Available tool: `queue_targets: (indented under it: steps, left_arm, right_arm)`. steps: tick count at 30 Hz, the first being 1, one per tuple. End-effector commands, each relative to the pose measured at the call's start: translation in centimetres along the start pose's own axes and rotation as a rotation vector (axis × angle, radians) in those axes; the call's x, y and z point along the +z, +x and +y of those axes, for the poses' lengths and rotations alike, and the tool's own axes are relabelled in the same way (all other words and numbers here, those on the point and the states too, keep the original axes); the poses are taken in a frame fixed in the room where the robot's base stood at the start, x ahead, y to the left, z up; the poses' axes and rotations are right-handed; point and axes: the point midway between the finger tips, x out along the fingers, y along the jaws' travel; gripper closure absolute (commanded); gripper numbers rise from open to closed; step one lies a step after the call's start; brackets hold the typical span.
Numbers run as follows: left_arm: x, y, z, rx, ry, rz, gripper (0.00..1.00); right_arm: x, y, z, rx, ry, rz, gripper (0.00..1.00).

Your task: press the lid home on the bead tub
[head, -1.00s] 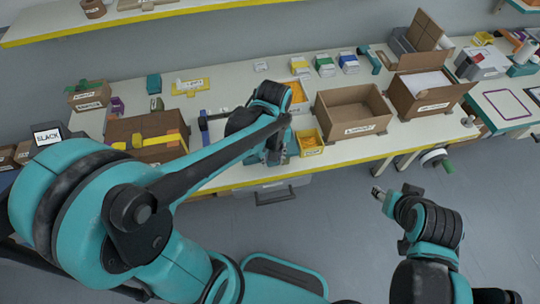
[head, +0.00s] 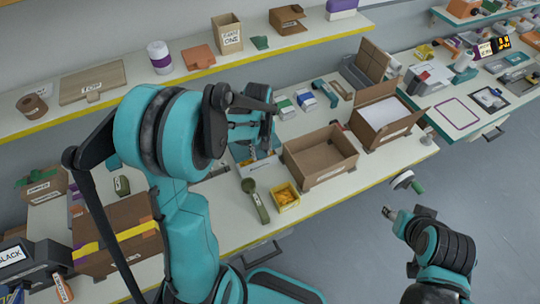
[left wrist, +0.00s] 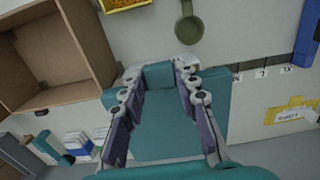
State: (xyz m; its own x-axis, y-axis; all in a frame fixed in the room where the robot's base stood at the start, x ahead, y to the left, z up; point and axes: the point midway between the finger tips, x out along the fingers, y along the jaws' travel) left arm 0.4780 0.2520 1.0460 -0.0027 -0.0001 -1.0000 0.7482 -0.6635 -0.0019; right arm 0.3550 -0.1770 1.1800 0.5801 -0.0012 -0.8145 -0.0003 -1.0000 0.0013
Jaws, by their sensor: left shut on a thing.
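My left gripper (head: 252,150) points down over the back of the bench, behind the yellow bin; it also shows in the left wrist view (left wrist: 158,80). Its fingers are shut on a teal block (left wrist: 157,75), above or against a larger teal surface (left wrist: 180,115). I cannot tell whether block and surface are one piece. A small white thing (left wrist: 187,62) shows beside one fingertip. No bead tub or lid can be made out for certain. A white tub with a purple band (head: 160,57) stands on the shelf. My right gripper (head: 388,212) is over the floor, its jaws unclear.
A yellow bin of orange pieces (head: 286,197) and an olive scoop (head: 256,203) lie near the bench's front edge. An open cardboard box (head: 320,157) stands right of them, with another box (head: 383,112) beyond. A brown carton (head: 110,235) stands at left.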

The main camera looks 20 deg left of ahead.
Motion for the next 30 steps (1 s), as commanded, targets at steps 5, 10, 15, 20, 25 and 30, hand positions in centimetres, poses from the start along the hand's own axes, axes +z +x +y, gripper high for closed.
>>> queue_targets:
  steps: [5,10,15,20,25,30]
  left_arm:
    - [-0.8,-0.1,-0.3,0.000,-0.020,0.000,0.91]
    - [-0.8,0.0,-0.3,0.000,-0.019,0.000,0.91]
    - [-0.8,0.1,-0.3,0.000,-0.019,0.000,0.91]
    - [-0.8,0.4,-0.3,0.000,-0.019,0.001,0.91]
    - [-0.8,1.7,-0.3,0.000,-0.019,0.000,0.91]
    - [-0.8,3.5,-0.3,0.000,-0.019,0.001,0.91]
  right_arm:
    - [-0.3,-0.4,0.0,0.000,0.000,0.000,0.54]
    - [-0.2,-0.4,0.0,0.000,0.000,0.000,0.54]
    - [-0.2,-0.3,0.0,0.000,0.000,0.000,0.54]
    - [0.1,0.2,0.0,0.000,0.000,0.000,0.54]
    - [0.8,1.1,0.0,0.000,0.000,0.000,0.54]
    - [1.7,2.4,0.0,0.000,0.000,0.000,0.54]
